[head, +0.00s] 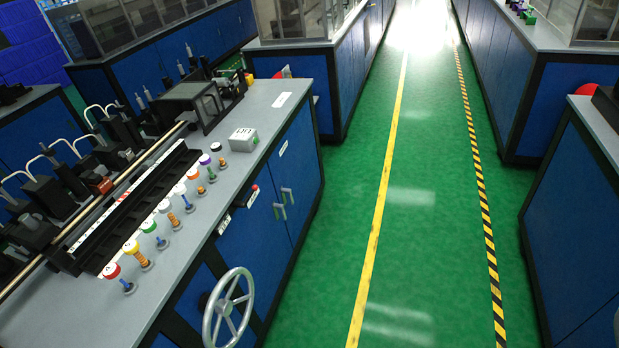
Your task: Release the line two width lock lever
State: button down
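A blue bench with a grey top (95,315) stands at the left and carries a long black machine (140,205). Along its front edge is a row of coloured round caps, from a red cap (111,271) nearest me to a purple cap (204,160) farther off. Small upright posts, such as the near post (129,287), stand beside them. On the blue front panel are two small handles (282,204) with greenish parts and a spoked handwheel (228,308). No readable label tells which part is the line two width lock lever. My gripper is out of view.
A small light-grey box (243,139) stands on the bench top. The green aisle floor (345,200) is clear, with a yellow line (388,170) and a yellow-black striped line (478,170). More blue cabinets (570,220) border the right side.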

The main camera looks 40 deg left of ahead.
aim_at(250, 196)
jog(key=u, duration=0.25)
jog(key=i, duration=1.25)
jog(key=u, duration=0.8)
jog(key=i, duration=0.3)
jog(key=u, duration=0.2)
